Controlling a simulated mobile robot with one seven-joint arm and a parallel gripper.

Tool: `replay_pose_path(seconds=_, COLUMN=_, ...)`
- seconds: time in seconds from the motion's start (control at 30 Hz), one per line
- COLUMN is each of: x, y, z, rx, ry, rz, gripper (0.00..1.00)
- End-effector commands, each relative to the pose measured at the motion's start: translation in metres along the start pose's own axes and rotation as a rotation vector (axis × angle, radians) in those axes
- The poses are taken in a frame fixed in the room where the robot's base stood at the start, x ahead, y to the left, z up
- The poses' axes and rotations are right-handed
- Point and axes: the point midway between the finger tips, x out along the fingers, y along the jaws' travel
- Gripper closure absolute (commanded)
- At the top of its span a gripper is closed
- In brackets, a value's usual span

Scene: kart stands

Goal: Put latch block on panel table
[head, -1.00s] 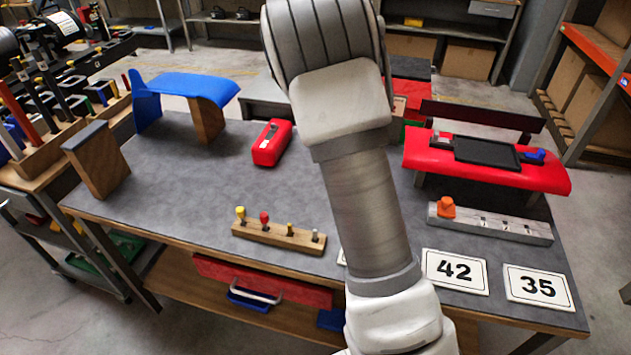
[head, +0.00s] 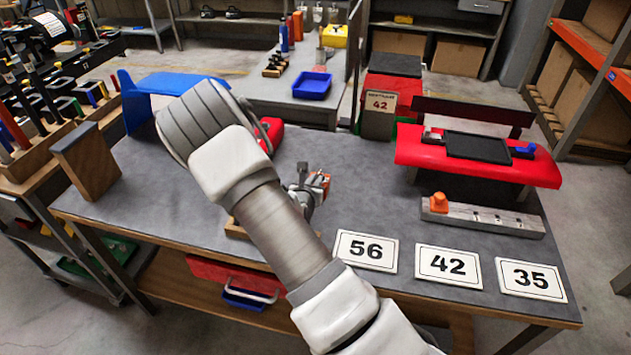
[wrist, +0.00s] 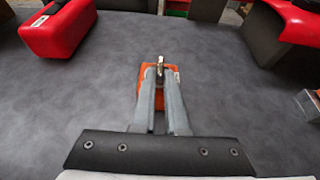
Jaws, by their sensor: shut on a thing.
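My gripper (head: 314,184) is over the middle of the grey-topped table (head: 365,205). In the wrist view my gripper (wrist: 160,80) is shut on a small orange block with a metal latch piece on it, the latch block (wrist: 146,75). The latch block (head: 324,180) also shows small in the head view. The grey tabletop (wrist: 75,110) lies under it; I cannot tell whether the block touches it. A red stand (head: 405,150) carries a black panel (head: 478,147) on the table's right side.
A red case (wrist: 60,28) and a blue curved cover (head: 175,83) are at the back left. Number cards (head: 365,250) lie along the front right edge, near a grey rail (head: 485,218) with an orange knob. My arm hides most of the wooden peg rack.

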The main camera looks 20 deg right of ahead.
Motion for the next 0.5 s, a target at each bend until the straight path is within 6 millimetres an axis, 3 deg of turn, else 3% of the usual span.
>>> replay_pose_path(seconds=0.37, x=0.0022, y=0.0, z=-0.0036, rx=0.001, ry=-0.002, rz=0.001, gripper=1.0)
replay_pose_path(seconds=0.4, x=0.0022, y=0.0, z=-0.0045, rx=0.001, ry=-0.001, rz=0.001, gripper=0.87)
replay_pose_path(seconds=0.5, x=0.0017, y=0.0001, z=-0.0035, rx=0.0, ry=-0.001, rz=0.001, gripper=0.69)
